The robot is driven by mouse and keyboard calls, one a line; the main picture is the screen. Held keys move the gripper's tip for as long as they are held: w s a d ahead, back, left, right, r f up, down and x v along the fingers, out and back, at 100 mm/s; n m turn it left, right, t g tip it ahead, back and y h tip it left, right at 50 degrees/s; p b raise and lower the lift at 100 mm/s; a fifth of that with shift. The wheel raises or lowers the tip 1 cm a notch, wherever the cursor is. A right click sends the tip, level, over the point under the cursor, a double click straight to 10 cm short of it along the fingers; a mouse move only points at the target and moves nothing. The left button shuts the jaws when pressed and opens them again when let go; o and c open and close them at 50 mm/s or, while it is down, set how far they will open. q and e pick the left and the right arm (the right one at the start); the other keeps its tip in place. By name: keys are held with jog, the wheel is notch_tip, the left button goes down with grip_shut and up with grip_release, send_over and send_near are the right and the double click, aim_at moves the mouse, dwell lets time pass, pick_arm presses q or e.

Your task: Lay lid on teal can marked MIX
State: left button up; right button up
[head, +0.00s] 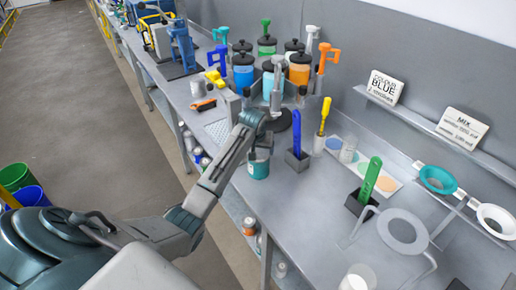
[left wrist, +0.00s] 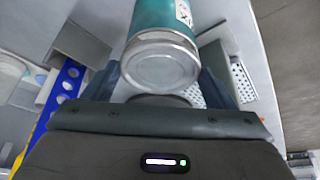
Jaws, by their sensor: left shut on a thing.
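My left gripper (head: 260,152) is shut on a teal can (head: 258,168) with a white label, near the bench's front edge. In the left wrist view the teal can (left wrist: 163,30) sits between the fingers of my left gripper (left wrist: 163,88). Its round silver end faces the camera, and only part of its label shows. I cannot tell whether that end is the base or a lid. A dark round disc (head: 279,121) lies on the bench behind the gripper, partly hidden; I cannot tell whether it is a lid. My right gripper is not in view.
Behind stand several coloured jars with black tops (head: 243,75). Blue (head: 297,135) and green (head: 369,180) paddles stand in dark holders to the right. A MIX card (head: 462,128) rests on the back shelf. A grey ring stand (head: 403,228) occupies the near right.

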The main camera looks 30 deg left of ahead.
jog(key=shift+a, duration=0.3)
pick_arm(q)
jog(key=shift+f, duration=0.15)
dwell(0.3)
jog(key=shift+f, duration=0.1)
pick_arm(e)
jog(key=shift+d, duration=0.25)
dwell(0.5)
pick_arm(q)
jog(key=o, duration=0.9)
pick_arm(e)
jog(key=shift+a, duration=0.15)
